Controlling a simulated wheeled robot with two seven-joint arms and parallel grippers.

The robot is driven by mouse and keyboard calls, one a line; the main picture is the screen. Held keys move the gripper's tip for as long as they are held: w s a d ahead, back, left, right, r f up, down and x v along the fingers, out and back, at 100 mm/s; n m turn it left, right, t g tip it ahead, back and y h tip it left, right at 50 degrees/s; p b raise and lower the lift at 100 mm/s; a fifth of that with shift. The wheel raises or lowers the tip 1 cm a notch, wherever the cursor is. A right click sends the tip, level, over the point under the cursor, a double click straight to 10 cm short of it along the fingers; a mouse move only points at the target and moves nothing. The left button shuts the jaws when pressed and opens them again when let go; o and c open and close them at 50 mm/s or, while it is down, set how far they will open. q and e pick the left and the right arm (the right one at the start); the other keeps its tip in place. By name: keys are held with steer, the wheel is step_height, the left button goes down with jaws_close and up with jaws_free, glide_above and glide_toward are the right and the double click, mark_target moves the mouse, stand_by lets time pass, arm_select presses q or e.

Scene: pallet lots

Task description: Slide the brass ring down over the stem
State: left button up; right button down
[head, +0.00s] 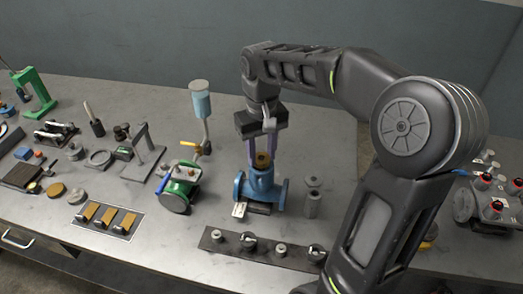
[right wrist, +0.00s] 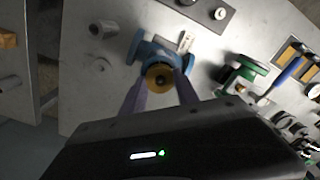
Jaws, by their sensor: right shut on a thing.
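The blue valve body (head: 266,197) stands on the bench in the middle of the head view, with its flanges to the sides. My right gripper (head: 262,155) points down above it, its two purple fingers shut on the brass ring (head: 263,160). In the right wrist view the brass ring (right wrist: 159,76) lies between the fingertips (right wrist: 160,84), over the blue body (right wrist: 146,50). A dark round spot shows in the ring's middle; I cannot tell whether it is the stem end. The stem is otherwise hidden. My left gripper is not in view.
A green valve with a blue handle (head: 180,188) stands just left of the blue body. A grey cylindrical part (head: 312,198) stands to its right. A dark strip with several knobs (head: 262,247) lies in front. A tray with brass pieces (head: 107,219) lies at left.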

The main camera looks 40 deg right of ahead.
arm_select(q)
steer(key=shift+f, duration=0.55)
arm_select(e)
steer(key=shift+c, duration=2.2)
jaws_free()
steer(key=shift+f, duration=0.55)
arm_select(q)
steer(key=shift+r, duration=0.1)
arm_select(e)
step_height(320, 180, up, 4)
steer(key=p, duration=0.2)
steer(key=shift+a+f+p, duration=0.1)
steer(key=shift+f+p, duration=0.15)
steer(key=shift+p, duration=0.15)
step_height(320, 180, up, 2)
steer(key=shift+p, duration=0.9)
steer(key=shift+r+p, duration=0.55)
steer(key=shift+r, duration=0.5)
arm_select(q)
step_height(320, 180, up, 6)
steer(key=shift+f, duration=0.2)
